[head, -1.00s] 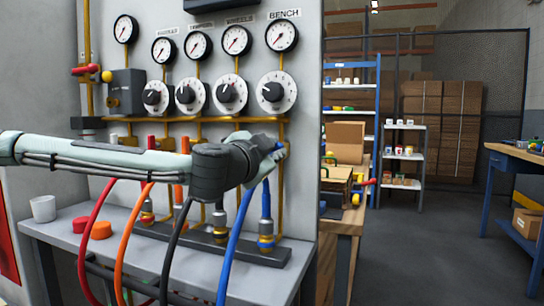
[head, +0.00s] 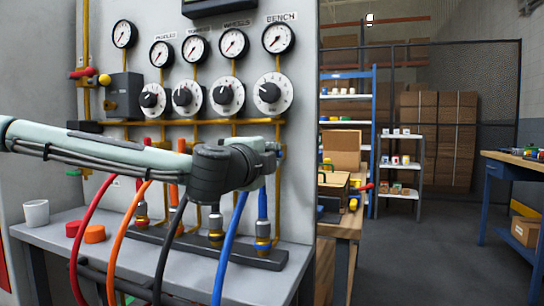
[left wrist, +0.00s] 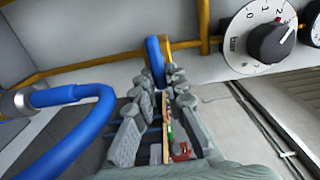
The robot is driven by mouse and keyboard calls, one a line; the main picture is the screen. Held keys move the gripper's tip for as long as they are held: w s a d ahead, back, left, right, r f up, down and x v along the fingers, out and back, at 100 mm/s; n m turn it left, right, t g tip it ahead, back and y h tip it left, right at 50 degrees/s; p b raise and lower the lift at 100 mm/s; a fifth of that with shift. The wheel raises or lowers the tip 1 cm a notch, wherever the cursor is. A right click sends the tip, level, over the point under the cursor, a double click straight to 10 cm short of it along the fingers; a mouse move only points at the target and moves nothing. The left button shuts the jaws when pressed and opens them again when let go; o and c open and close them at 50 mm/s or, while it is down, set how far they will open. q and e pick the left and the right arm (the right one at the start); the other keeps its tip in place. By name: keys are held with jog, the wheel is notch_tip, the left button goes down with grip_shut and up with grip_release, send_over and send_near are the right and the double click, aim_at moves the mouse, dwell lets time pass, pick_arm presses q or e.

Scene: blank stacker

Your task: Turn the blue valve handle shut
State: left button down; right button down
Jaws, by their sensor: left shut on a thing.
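The blue valve handle (left wrist: 154,58) stands against the yellow pipe in the left wrist view, between the tips of my left gripper (left wrist: 162,85). The grey fingers lie on both sides of it and are shut on it. In the head view only a small blue piece of the handle (head: 281,152) shows, beside my left gripper (head: 272,164), at the right end of the panel under the BENCH gauge. My own wrist hides most of the fingers there. My right gripper is in neither view.
A blue hose (head: 231,245) hangs close below my left wrist; red, orange and black hoses hang left of it. The BENCH dial (head: 273,94) is just above. A grey bench (head: 190,272) lies below. The floor (head: 425,255) at the right is clear.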

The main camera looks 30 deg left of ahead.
pick_arm(q)
jog(key=shift+a+r, duration=0.1)
jog(key=shift+r, duration=0.2)
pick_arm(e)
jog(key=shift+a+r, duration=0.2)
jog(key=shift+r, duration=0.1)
pick_arm(q)
jog(key=c, duration=1.6)
grip_release()
jog(key=shift+o, duration=0.2)
jog(key=shift+w+f, duration=0.15)
jog(key=shift+f, duration=0.05)
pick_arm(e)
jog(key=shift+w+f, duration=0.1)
pick_arm(q)
jog(key=v, duration=0.7)
jog(key=shift+s, duration=0.25)
